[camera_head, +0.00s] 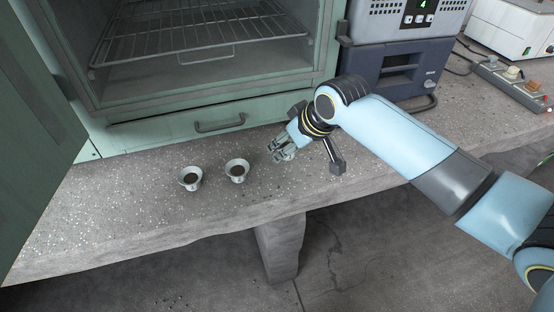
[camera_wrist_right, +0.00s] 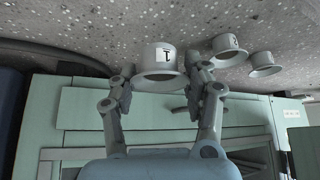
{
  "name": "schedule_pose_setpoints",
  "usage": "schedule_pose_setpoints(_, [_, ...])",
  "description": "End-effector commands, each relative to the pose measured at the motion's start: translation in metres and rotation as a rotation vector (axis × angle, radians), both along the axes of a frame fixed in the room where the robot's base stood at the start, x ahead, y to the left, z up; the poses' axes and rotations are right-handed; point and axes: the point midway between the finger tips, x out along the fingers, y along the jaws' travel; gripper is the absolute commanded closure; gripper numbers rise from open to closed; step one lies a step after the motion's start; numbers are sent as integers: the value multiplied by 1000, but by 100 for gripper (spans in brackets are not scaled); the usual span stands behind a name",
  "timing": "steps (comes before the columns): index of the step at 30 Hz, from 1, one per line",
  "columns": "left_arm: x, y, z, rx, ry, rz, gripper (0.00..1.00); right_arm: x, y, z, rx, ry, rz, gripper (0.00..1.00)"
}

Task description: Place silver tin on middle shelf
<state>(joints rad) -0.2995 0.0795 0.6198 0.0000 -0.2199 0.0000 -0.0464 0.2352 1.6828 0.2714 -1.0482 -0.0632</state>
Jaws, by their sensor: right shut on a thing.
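My right gripper (camera_head: 283,150) is low over the bench, shut on a silver tin. In the right wrist view, the silver tin (camera_wrist_right: 160,58) sits between the fingers of the gripper (camera_wrist_right: 158,68) and bears a dark mark like an upside-down 1. In the head view the fingers mostly hide it; I cannot tell whether it touches the bench. Two similar flared tins (camera_head: 237,170) (camera_head: 190,178) stand upright to its left on the bench; one shows a numbered label in the wrist view (camera_wrist_right: 229,48). A wire shelf (camera_head: 200,40) shows inside the open green cabinet (camera_head: 180,128). My left gripper is out of view.
The cabinet's green door (camera_head: 30,120) stands open at the left. A dark blue device (camera_head: 395,70) stands right of the cabinet, with a power strip (camera_head: 515,82) farther right. The bench's front edge (camera_head: 200,232) is near the tins. The shelf looks empty where visible.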

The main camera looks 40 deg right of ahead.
Motion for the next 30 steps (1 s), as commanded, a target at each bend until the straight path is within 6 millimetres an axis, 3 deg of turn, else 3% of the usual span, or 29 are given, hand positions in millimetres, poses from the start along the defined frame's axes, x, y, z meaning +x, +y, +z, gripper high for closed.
schedule_pose_setpoints(5, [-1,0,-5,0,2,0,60,20,8,-13,1,-1,-1,82])
schedule_pose_setpoints(15, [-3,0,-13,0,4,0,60,21,9,-53,0,1,0,82])
schedule_pose_setpoints(26, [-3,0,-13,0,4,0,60,21,9,-56,0,0,0,82])
schedule_pose_setpoints(27, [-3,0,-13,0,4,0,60,21,9,-56,-1,0,1,48])
schedule_pose_setpoints(30, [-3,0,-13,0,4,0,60,21,9,-56,-1,0,1,35])
